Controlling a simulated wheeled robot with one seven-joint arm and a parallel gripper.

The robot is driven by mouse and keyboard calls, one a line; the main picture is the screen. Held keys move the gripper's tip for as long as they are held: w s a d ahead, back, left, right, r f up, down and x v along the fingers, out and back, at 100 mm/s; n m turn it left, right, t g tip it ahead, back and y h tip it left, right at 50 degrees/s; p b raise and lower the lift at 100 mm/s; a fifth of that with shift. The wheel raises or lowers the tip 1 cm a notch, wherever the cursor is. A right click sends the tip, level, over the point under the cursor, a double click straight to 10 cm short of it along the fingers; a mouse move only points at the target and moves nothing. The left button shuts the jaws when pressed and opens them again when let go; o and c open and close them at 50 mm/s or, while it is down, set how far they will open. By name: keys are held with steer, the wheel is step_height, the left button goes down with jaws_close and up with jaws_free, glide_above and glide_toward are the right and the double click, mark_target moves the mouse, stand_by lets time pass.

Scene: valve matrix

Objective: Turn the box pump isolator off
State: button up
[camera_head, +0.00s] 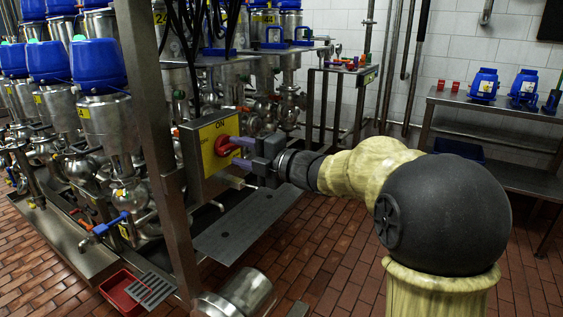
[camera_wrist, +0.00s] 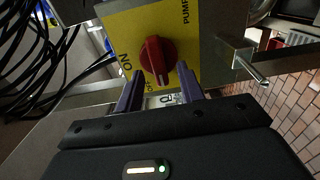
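The box pump isolator is a red rotary knob (camera_wrist: 157,56) on a yellow plate (camera_wrist: 118,22), also seen in the head view as a red knob (camera_head: 225,146) on the yellow face (camera_head: 208,161) of a grey box. In the wrist view "ON" is printed left of the knob and "PUMP" at the upper right; lettering below is partly hidden. The knob's ridge runs nearly upright in that view, with a pale mark at its lower end. My gripper (camera_head: 238,151) is at the knob, its purple fingers (camera_wrist: 158,80) apart, one on each side below it. Contact cannot be told.
A steel post (camera_head: 160,150) stands left of the box. Pipes and blue-topped valves (camera_head: 98,65) fill the left. A metal handle (camera_wrist: 250,66) juts out right of the plate. A grey plate (camera_head: 245,225) lies below. A steel bench (camera_head: 500,108) stands at the right; tiled floor is open.

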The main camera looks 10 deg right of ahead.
steer(key=p+v, duration=0.2)
steer(key=v, duration=1.4)
steer(key=shift+f, duration=0.1)
